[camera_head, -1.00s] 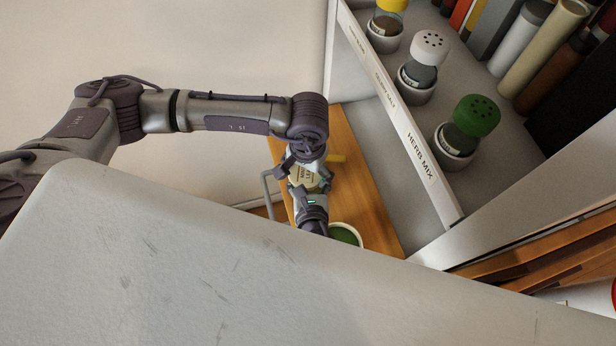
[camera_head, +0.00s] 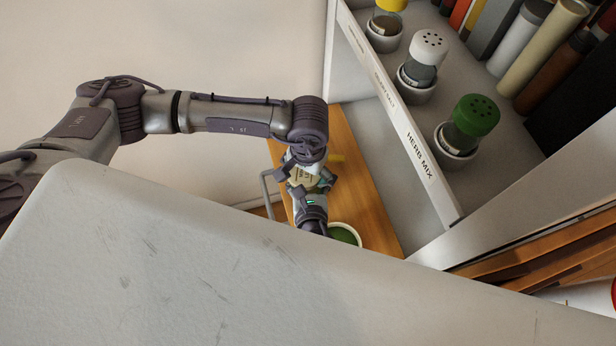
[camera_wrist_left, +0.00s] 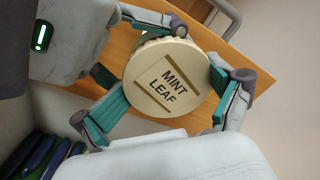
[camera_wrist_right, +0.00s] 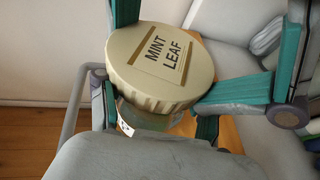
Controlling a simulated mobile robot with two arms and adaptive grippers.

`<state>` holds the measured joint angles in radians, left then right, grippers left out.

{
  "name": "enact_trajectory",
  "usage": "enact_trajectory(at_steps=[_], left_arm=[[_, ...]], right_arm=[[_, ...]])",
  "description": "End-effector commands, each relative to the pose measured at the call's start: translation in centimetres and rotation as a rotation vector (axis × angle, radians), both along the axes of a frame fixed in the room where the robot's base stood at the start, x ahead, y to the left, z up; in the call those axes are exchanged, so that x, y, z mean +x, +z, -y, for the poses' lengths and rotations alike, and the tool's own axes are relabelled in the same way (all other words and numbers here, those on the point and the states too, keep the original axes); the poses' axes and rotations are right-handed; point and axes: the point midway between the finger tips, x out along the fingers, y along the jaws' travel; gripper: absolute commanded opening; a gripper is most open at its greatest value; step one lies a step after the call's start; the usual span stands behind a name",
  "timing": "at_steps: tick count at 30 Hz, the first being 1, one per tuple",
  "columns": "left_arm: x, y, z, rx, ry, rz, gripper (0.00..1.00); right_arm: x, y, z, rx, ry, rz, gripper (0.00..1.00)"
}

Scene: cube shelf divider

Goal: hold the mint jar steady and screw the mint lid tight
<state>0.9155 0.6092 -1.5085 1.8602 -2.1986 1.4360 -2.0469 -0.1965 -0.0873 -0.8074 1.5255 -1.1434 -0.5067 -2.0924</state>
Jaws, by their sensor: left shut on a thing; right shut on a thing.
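The mint lid (camera_wrist_left: 168,77) is a cream disc with a ribbed edge and a "MINT LEAF" label. It also shows in the right wrist view (camera_wrist_right: 160,62). The clear mint jar (camera_wrist_right: 142,116) shows just below the lid; most of it is hidden. My left gripper (camera_wrist_left: 167,97) is shut on the lid, with fingers on opposite sides of its rim. My right gripper (camera_wrist_right: 158,117) is lower and shut on the jar, its fingers partly covered by the lid. In the head view both grippers meet around the lid. I cannot tell how far the lid is threaded.
A wooden surface (camera_head: 372,205) lies below, with a green-filled round container (camera_head: 344,234) close to my right gripper. A shelf at right holds labelled shakers, including a green-capped one (camera_head: 474,116). A large pale surface (camera_head: 240,270) fills the foreground and hides my right arm.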

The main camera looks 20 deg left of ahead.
Motion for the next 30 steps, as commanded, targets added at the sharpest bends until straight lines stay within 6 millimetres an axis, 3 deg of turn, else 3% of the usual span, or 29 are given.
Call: enact_trajectory(at_steps=[1, 11, 21, 30], left_arm=[[-1.1, 0.0, 1.0, -0.021, -0.017, -0.021, 0.23], [-1.1, 2.1, 1.0, -0.022, -0.018, -0.020, 0.09], [-0.8, 4.0, 0.9, -0.020, -0.015, -0.015, 0.08], [-0.6, 4.2, 0.6, -0.014, -0.009, -0.012, 0.08]], right_arm=[[0.2, 0.9, -0.9, 0.017, 0.014, 0.015, 0.23], [0.2, 0.8, -0.9, 0.016, 0.015, 0.014, 0.24], [0.1, 0.7, -0.7, 0.014, 0.012, 0.009, 0.23], [0.0, 0.4, -0.4, 0.009, 0.007, 0.005, 0.23]])
